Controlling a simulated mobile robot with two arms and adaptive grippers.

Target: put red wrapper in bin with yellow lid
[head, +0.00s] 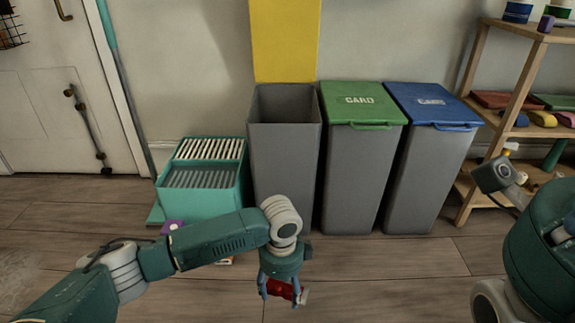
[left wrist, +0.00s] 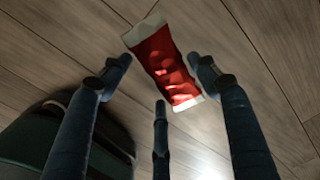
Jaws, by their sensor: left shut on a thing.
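The red wrapper (head: 285,290), with pale ends, is held in my left gripper (head: 281,296) above the wooden floor, in front of the bins. In the left wrist view the wrapper (left wrist: 165,62) lies tilted between the fingertips of my left gripper (left wrist: 160,72), which is shut on it. The grey bin (head: 284,165) stands against the wall behind the gripper. Its yellow lid (head: 285,40) is raised upright, so the bin's top is open. The bottom of its inside is hidden. Part of my right arm shows at the right edge, but its fingers do not show.
A green-lidded bin (head: 363,105) and a blue-lidded bin (head: 432,104), both closed, stand to the right. A teal slatted crate (head: 205,190) stands on the left, with a small purple thing (head: 172,226) before it. A wooden shelf (head: 473,75) is at the right.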

